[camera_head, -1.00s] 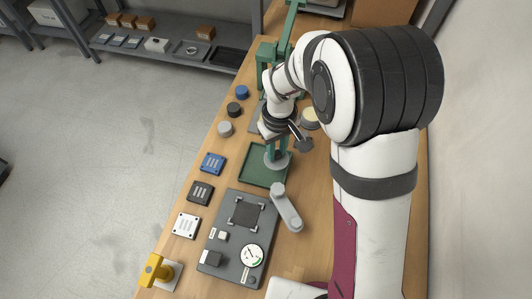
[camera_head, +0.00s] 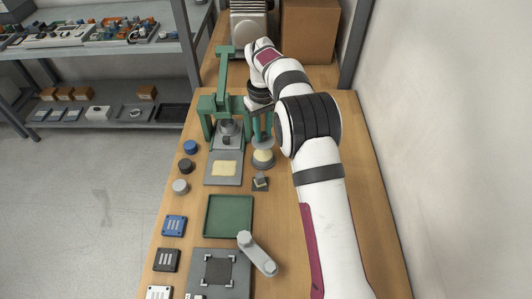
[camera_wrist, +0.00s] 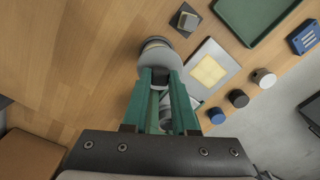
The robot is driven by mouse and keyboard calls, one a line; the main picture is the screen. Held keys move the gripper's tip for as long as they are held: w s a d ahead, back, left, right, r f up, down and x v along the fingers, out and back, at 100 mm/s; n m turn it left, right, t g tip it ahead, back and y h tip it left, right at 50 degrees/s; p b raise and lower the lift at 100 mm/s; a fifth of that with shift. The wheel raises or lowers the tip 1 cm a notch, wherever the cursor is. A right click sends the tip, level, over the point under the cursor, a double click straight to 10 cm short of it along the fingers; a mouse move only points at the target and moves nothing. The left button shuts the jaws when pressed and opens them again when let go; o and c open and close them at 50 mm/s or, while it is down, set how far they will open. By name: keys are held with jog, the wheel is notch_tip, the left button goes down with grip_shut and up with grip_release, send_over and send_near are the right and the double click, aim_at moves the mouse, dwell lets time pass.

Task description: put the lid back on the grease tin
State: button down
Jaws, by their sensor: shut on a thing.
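My gripper (camera_head: 262,127) has long green fingers. In the wrist view its fingertips (camera_wrist: 160,78) are shut on the grey round lid (camera_wrist: 165,58). In the head view the lid (camera_head: 262,143) is held level or nearly so, just over the grease tin (camera_head: 263,157), whose cream-coloured top shows below it. In the wrist view the tin (camera_wrist: 153,42) is mostly covered by the lid, with its edge showing beyond. Whether lid and tin touch, I cannot tell.
A green press (camera_head: 222,100) stands left of my gripper, with a grey plate bearing a yellow square (camera_head: 224,168) before it. A small dark block (camera_head: 260,183) lies in front of the tin. A green tray (camera_head: 229,230) and grey crank (camera_head: 258,254) are nearer. Bench at right is bare.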

jog(key=shift+w+f, duration=0.25)
jog(key=shift+w, duration=0.35)
jog(key=shift+f, duration=3.05)
jog(key=shift+f, duration=0.15)
jog(key=shift+c, duration=0.7)
grip_release()
jog(key=shift+r, duration=3.55)
